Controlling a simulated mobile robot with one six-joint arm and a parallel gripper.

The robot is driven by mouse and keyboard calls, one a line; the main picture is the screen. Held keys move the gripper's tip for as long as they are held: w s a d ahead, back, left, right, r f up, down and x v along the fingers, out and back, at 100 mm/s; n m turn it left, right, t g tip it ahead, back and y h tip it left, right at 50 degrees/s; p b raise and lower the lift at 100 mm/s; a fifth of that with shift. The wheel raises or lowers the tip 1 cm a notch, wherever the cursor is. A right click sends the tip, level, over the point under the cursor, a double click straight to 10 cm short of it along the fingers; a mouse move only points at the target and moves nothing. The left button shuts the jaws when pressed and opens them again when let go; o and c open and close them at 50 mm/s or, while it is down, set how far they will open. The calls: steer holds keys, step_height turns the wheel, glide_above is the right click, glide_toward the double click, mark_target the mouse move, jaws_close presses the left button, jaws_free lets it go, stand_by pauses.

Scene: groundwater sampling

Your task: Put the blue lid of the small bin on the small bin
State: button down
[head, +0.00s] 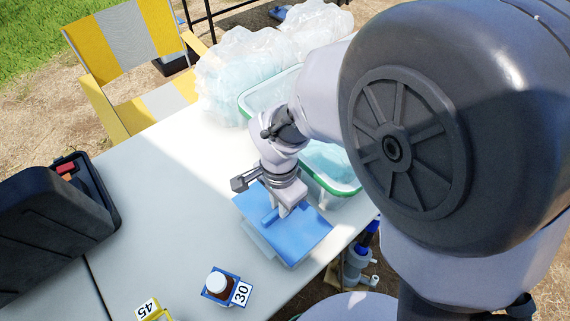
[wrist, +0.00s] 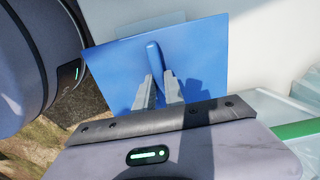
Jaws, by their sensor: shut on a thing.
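The blue lid (head: 300,238) is a flat square plate with a raised bar handle, near the right edge of the white table in the head view. In the wrist view the lid (wrist: 204,62) fills the upper middle. My gripper (head: 283,212) is above the lid and shut on its handle; the fingers (wrist: 160,92) sit on both sides of the handle. A pale, translucent body, likely the small bin (head: 258,240), shows below the lid's left edge. Most of it is hidden under the lid, and I cannot tell whether the lid rests fully on it.
A clear bin with a green rim (head: 345,190) stands just behind the lid, partly hidden by my arm. A brown bottle with a white cap (head: 217,282) stands by a "30" tag (head: 241,294). A black case (head: 45,235) is at left. The table's middle is clear.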

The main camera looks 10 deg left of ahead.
steer(key=shift+f+b, duration=0.7)
steer(key=shift+f, duration=0.15)
steer(key=c, duration=1.3)
jaws_free()
steer(key=shift+c, duration=0.2)
step_height(320, 180, up, 18)
steer(key=p, duration=0.8)
steer(key=shift+f, duration=0.25)
steer(key=s+d+r+n+t, duration=0.1)
steer(key=s+d+r+t, duration=0.1)
steer(key=d, duration=0.3)
steer(key=s+d+r+n+t+y, duration=0.1)
steer(key=s+d+r+t, duration=0.1)
steer(key=d+r, duration=0.2)
steer(key=s+d+r+n+t+y, duration=0.1)
steer(key=s+d+r, duration=0.2)
steer(key=d, duration=0.4)
steer(key=shift+d+r+n+t, duration=0.2)
steer(key=shift+r+n+t, duration=0.1)
steer(key=shift+r+t, duration=0.1)
